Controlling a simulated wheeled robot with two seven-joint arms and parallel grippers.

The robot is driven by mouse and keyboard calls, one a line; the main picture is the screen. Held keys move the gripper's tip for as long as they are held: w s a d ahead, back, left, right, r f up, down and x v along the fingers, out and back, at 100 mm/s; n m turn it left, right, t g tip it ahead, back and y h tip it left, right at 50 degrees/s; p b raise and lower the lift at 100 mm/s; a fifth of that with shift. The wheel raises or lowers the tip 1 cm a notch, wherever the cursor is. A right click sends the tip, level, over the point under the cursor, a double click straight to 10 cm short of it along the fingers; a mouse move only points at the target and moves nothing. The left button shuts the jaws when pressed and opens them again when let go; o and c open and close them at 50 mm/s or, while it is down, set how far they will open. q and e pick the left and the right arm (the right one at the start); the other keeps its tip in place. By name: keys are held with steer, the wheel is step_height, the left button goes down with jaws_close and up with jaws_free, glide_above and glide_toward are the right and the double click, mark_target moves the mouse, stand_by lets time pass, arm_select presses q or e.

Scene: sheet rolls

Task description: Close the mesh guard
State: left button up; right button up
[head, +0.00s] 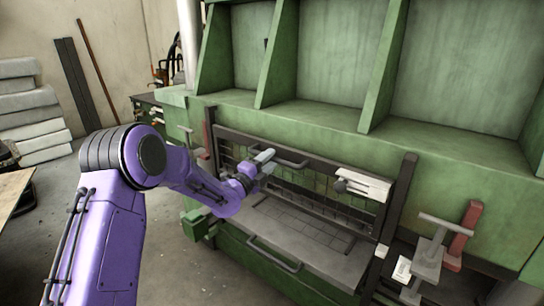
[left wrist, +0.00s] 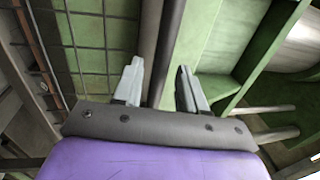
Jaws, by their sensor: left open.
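The mesh guard is a dark frame with wire mesh (head: 325,200) set in the front of a green machine. A dark handle (head: 278,157) is on its top bar. My left gripper (head: 266,161) is open at the left part of the guard, close to that handle. In the left wrist view the two grey fingers (left wrist: 160,85) stand apart, and a dark bar (left wrist: 170,40) shows between them. I cannot tell whether they touch it. Mesh (left wrist: 90,45) fills the left of that view. The gripper and forearm hide the guard's left part. My right gripper is out of view.
A grey slotted bed (head: 300,232) with a second dark handle (head: 272,254) lies below the guard. A white block (head: 363,184) is at the guard's upper right. A red and grey lever assembly (head: 440,245) stands at the right. Grey slabs (head: 28,110) are stacked at the far left.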

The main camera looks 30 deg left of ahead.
arm_select(q)
steer(key=shift+x, duration=1)
steer(key=shift+f, duration=0.1)
jaws_close()
step_height(320, 180, down, 20)
steer(key=b, duration=1.9)
steer(key=shift+s+f+b, duration=0.1)
steer(key=shift+f+b, duration=0.35)
steer(key=shift+f, duration=0.1)
steer(key=shift+d+f, duration=0.1)
jaws_free()
